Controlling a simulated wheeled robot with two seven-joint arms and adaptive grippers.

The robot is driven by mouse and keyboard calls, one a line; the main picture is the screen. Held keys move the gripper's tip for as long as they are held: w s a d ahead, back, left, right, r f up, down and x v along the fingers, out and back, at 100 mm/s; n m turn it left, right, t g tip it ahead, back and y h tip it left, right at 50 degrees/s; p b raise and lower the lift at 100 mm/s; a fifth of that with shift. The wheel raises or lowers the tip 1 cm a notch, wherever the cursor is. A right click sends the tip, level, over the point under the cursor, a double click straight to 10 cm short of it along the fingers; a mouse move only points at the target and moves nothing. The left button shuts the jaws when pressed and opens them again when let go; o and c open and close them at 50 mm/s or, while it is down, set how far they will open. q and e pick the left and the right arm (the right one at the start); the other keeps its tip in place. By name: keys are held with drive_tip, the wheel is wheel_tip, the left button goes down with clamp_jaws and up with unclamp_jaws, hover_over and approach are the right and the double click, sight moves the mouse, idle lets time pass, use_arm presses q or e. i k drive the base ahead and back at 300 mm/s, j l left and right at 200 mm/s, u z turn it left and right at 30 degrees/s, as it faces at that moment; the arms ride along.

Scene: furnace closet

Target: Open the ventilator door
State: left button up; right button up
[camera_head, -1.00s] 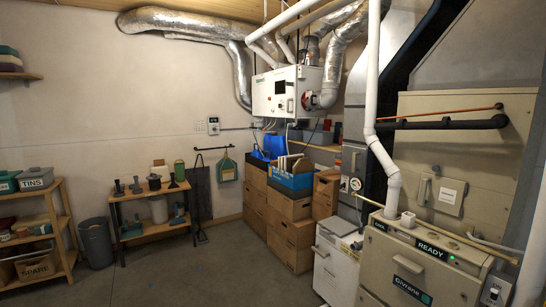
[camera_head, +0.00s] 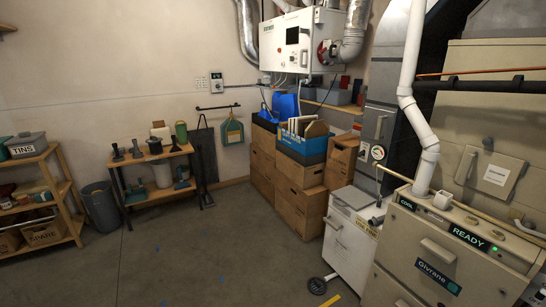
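The ventilator looks to be the white wall-mounted box (camera_head: 289,42) with a small dark screen and silver ducts, high on the back wall right of centre. Its front face appears closed. It hangs above stacked cardboard boxes, across the room from me. Neither of my grippers shows in the head view.
A furnace cabinet (camera_head: 435,250) marked READY fills the lower right, with a white cabinet (camera_head: 347,240) beside it. Cardboard boxes (camera_head: 297,199) stand below the ventilator. A small bench (camera_head: 152,160), a grey bin (camera_head: 101,206) and a shelf (camera_head: 38,190) line the left. The middle floor is clear.

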sight(282, 32)
drive_tip(key=i+u, duration=0.1)
drive_tip(key=i, duration=0.75)
drive_tip(key=i+u, duration=0.15)
drive_tip(key=i, duration=0.7)
drive_tip(key=i+u, duration=0.1)
drive_tip(key=i, duration=0.8)
drive_tip(key=i+z, duration=0.85)
drive_tip(key=z, duration=0.15)
drive_tip(key=i+j+z, duration=0.15)
drive_tip(key=z, duration=0.2)
drive_tip(key=i+j+z, duration=0.15)
drive_tip(key=z, duration=0.25)
drive_tip(key=i+j, duration=0.05)
drive_tip(key=i, duration=0.05)
